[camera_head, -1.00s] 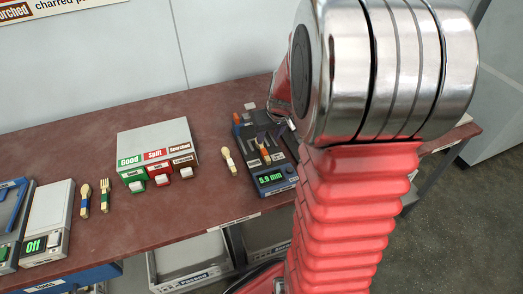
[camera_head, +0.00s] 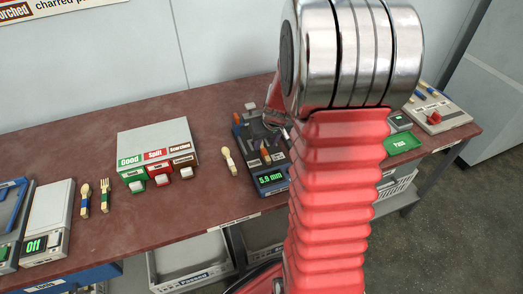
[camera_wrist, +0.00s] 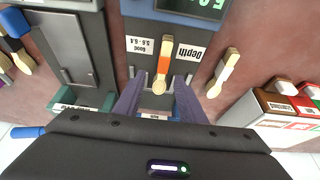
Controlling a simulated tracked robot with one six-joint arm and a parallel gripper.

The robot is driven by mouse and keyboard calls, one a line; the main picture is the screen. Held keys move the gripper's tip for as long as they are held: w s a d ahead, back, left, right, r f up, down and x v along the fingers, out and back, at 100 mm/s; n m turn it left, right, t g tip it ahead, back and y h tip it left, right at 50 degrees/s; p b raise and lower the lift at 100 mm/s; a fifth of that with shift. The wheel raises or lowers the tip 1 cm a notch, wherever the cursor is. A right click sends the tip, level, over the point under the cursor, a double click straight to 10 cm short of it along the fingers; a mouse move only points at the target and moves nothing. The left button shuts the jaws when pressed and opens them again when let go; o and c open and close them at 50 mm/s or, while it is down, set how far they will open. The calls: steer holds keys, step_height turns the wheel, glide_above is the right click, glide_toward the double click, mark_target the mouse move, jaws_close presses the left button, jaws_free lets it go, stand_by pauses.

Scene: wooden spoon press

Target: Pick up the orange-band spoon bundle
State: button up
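The orange-band spoon (camera_wrist: 162,66) lies on the dark depth gauge (camera_wrist: 140,32), its rounded end toward my gripper. In the head view the orange-band spoon (camera_head: 265,154) shows on the gauge (camera_head: 270,168), whose display is green. My gripper (camera_wrist: 158,100) is open in the wrist view, its two purple fingers apart on either side of the spoon's rounded end. I cannot tell the height gap between fingers and spoon. Nothing appears held. In the head view my arm hides part of the gripper.
A pale-banded spoon (camera_head: 229,161) lies on the table left of the gauge. The Good/Split/Scorched button box (camera_head: 155,145) stands further left. A green Pass panel (camera_head: 402,144) is at right.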

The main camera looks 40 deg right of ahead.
mark_target(263, 148)
steer(key=shift+x, duration=1.95)
steer(key=shift+a, duration=0.15)
steer(key=shift+c, duration=0.2)
jaws_close()
